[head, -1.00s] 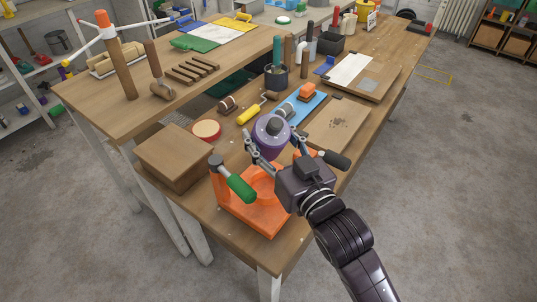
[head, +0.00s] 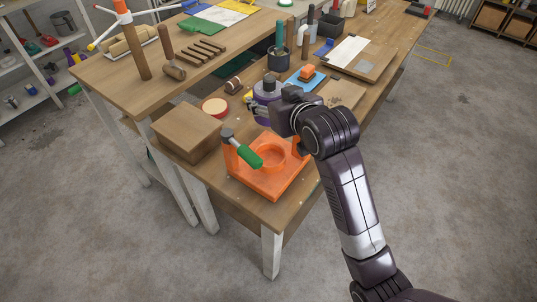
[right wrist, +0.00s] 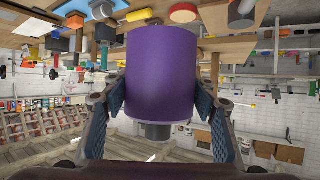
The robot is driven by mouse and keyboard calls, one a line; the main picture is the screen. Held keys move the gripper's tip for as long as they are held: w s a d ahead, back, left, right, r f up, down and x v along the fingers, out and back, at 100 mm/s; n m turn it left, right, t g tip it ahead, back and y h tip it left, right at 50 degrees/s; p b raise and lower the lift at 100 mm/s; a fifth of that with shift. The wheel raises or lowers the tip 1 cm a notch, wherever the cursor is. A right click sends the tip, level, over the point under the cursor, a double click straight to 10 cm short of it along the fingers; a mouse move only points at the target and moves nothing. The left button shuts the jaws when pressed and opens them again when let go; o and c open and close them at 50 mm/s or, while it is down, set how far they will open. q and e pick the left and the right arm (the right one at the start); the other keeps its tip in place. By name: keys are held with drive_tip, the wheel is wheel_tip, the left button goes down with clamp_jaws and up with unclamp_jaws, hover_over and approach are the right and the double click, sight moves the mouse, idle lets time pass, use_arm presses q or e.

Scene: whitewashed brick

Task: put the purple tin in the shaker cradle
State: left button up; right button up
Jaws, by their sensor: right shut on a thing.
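The purple tin (head: 266,96) has a grey cap and is held by my right gripper (head: 263,108), beyond the shaker cradle and apart from it. In the right wrist view the tin (right wrist: 160,75) fills the middle between the two fingers (right wrist: 160,100), with the picture upside down and the cap at the bottom. The shaker cradle (head: 262,186) is orange, with a round ring on its base, and stands at the near end of the bench. A green-handled clamp (head: 247,154) sits on its left post. Its right post is partly hidden by my arm. My left gripper is out of view.
A wooden box (head: 187,131) stands left of the cradle. A round red-rimmed lid (head: 215,107) lies behind the box. A dark cup of tools (head: 279,61) and a blue mat (head: 305,79) are farther back. The ring looks empty.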

drive_tip(key=f, duration=1.4)
drive_tip(key=shift+w+d, duration=0.1)
drive_tip(key=shift+w, duration=0.1)
wheel_tip(320, 180, down, 4)
drive_tip(key=shift+f, duration=0.3)
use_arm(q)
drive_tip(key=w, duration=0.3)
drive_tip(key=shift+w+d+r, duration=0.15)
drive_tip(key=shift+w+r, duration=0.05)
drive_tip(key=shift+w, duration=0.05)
use_arm(e)
drive_tip(key=o, duration=1.3)
drive_tip(key=shift+s+f, duration=0.1)
drive_tip(key=shift+o, duration=0.2)
